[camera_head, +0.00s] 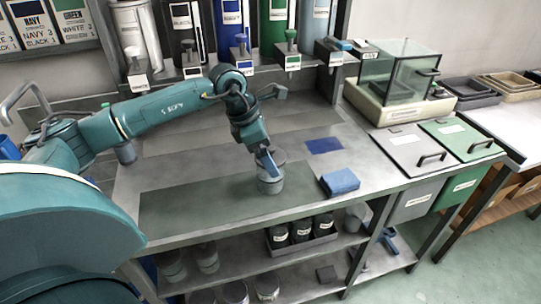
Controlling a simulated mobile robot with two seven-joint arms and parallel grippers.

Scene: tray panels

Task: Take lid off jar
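A grey jar (270,186) stands upright on the dark mat area of the workbench. A round grey lid-like disc (278,156) shows at its top, partly behind my gripper. My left gripper (268,172) points down at the top of the jar from above. Its fingers overlap the jar and lid in the picture, and I cannot tell whether they touch or grip the lid. My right gripper is not in view.
A folded blue cloth (340,182) lies right of the jar, and a flat dark blue square (323,145) lies behind it. Dispensers (240,45) line the back. A glass-sided box (398,75) and lidded grey (412,150) and green (457,137) bins are at right.

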